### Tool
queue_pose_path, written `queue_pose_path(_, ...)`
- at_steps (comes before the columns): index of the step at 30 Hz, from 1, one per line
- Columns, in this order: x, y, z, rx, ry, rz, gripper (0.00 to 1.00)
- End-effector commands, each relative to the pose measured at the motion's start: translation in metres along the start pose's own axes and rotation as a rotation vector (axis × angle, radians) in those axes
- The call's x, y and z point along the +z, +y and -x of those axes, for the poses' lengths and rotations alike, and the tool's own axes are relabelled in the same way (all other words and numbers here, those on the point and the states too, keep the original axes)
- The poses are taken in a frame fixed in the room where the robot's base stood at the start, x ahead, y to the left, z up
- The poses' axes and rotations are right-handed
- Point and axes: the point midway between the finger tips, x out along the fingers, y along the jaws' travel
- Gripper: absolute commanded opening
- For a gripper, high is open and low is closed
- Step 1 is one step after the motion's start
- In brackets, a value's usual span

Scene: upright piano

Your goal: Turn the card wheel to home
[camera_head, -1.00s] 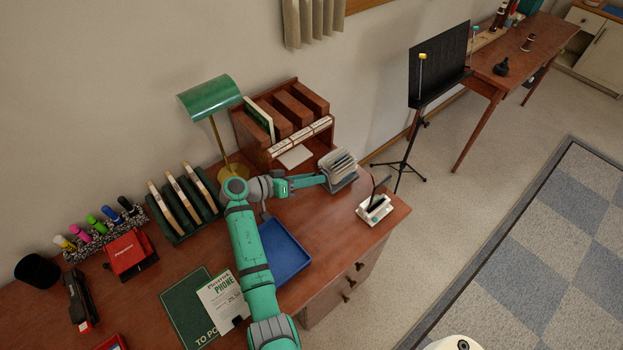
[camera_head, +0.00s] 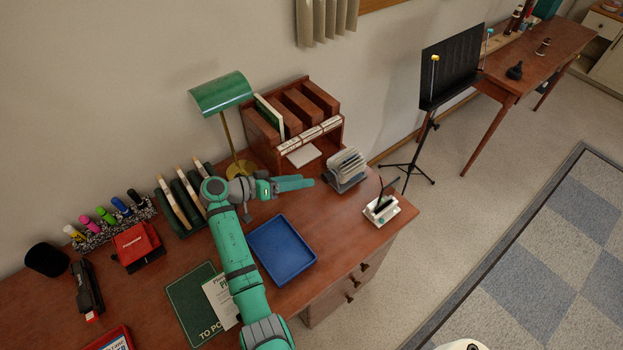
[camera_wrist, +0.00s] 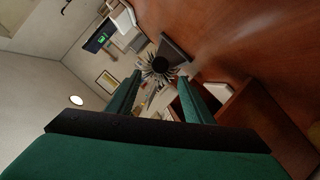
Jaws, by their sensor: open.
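The card wheel (camera_head: 345,168) is a small rotary file of grey-white cards on a dark base, near the back right of the wooden desk (camera_head: 335,222). In the wrist view the card wheel (camera_wrist: 160,68) shows ahead as a dark hub with cards fanned around it. My gripper (camera_head: 311,182) is just left of the wheel in the head view, apart from it, with a small gap. In the wrist view my gripper (camera_wrist: 160,80) has its two green fingers spread, with the wheel framed beyond the tips and nothing held. I cannot read the cards.
A pen holder (camera_head: 381,209) stands right of the wheel, near the desk's right edge. A wooden sorter (camera_head: 262,141) and green lamp (camera_head: 221,92) are behind my gripper. A blue tray (camera_head: 282,250) lies in front. A music stand (camera_head: 450,68) is beyond the desk.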

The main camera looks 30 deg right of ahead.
Motion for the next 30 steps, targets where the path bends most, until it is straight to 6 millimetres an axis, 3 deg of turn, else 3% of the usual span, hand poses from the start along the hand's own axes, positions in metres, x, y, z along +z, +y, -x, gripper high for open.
queue_pose_path(3,-0.001,0.0,0.018,-0.002,0.002,-0.001,0.47)
queue_pose_path(9,0.0,0.0,0.032,0.0,0.001,0.0,0.47)
queue_pose_path(30,0.0,0.0,0.032,0.001,0.0,0.001,0.47)
